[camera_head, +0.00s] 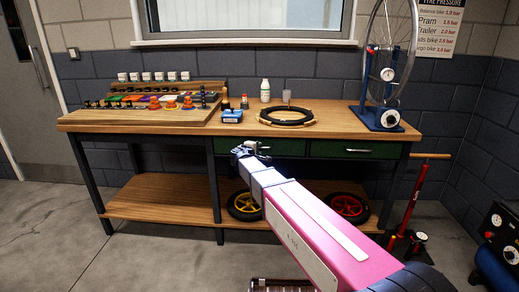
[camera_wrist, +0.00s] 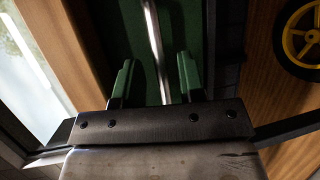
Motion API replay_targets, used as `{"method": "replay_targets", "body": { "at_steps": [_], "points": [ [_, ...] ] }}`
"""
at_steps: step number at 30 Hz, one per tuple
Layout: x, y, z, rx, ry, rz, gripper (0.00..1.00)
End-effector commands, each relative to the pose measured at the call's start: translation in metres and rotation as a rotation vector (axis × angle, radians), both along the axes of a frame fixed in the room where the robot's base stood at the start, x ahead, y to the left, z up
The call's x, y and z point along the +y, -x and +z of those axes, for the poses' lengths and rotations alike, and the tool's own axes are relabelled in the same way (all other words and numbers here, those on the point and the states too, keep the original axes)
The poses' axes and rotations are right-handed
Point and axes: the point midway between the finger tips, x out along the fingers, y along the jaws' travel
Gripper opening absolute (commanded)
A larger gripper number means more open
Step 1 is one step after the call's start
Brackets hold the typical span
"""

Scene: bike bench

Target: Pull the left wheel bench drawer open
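The left drawer (camera_head: 226,146) has a green front under the bench top, and my gripper (camera_head: 254,149) is in front of it, hiding part of it. In the wrist view the green drawer front (camera_wrist: 122,28) fills the upper middle. Its silver bar handle (camera_wrist: 154,35) runs lengthwise between the two green-padded fingers of my gripper (camera_wrist: 156,80). The fingers are apart, with a gap visible on each side of the bar. I cannot tell whether the drawer front is flush with the bench.
The right drawer (camera_head: 355,150) is shut. The bench top (camera_head: 335,122) carries a black tyre (camera_head: 287,117), bottles and a wheel stand (camera_head: 388,117). A yellow wheel (camera_head: 244,205) and a red wheel (camera_head: 349,207) are on the lower shelf (camera_head: 160,198). A red pump (camera_head: 414,205) stands at right.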

Motion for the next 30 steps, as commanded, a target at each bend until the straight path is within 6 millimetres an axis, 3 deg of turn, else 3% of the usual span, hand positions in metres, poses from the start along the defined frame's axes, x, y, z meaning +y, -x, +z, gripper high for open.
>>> {"method": "replay_targets", "body": {
  "at_steps": [6,16,20,30],
  "points": [
    [-0.008,-0.018,-0.004,0.0,0.0,-0.001,0.37],
    [-0.01,-0.019,-0.004,0.0,0.0,-0.001,0.37],
    [-0.009,-0.019,-0.004,0.0,0.0,-0.001,0.0],
    [-0.01,-0.017,-0.005,0.001,0.0,-0.001,0.0]
  ]
}}
